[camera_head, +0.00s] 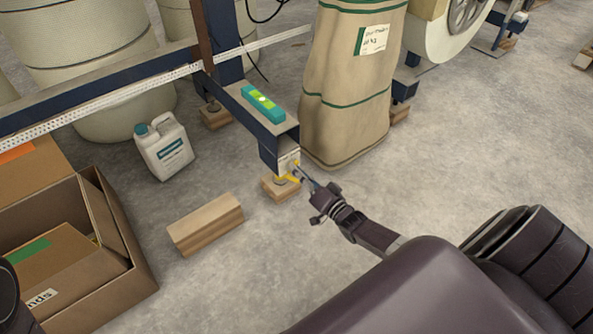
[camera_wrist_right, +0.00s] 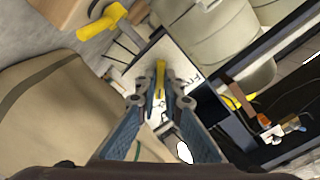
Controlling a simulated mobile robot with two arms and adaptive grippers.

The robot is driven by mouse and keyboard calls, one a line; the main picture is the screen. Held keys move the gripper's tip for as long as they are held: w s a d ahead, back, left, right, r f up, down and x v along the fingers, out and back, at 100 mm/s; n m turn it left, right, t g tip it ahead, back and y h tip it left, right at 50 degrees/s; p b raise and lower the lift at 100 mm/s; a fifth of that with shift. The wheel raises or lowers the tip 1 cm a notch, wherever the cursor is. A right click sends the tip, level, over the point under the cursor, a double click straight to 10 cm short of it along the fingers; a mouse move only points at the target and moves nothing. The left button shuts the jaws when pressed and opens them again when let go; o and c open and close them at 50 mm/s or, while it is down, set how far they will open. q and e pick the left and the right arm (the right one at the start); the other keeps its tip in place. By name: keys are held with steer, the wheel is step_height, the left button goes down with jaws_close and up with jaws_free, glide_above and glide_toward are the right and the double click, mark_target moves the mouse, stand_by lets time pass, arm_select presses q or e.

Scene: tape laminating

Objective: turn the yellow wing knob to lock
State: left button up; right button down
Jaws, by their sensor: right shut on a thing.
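The yellow wing knob (camera_wrist_right: 160,78) sits on a white marked plate (camera_wrist_right: 182,62) in the right wrist view. In the head view, the plate is on the end of the dark blue beam (camera_head: 268,137), and the knob shows only as a small yellow spot (camera_head: 296,162). My right gripper (camera_wrist_right: 160,102) is shut on the knob, with one finger on each side. In the head view my right gripper (camera_head: 302,171) reaches the beam end from the lower right. The marks on the plate are partly hidden by the fingers.
A second yellow piece (camera_wrist_right: 102,23) is beside the foot. A green level (camera_head: 263,103) lies on the beam. A full sack (camera_head: 345,100) stands close behind. A wooden block (camera_head: 205,224), white jug (camera_head: 164,148) and cardboard box (camera_head: 122,285) are left. Floor between is clear.

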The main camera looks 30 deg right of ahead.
steer(key=c, duration=2.1)
jaws_free()
steer(key=s, duration=0.8)
steer(key=s+d, duration=0.1)
steer(key=s, duration=0.3)
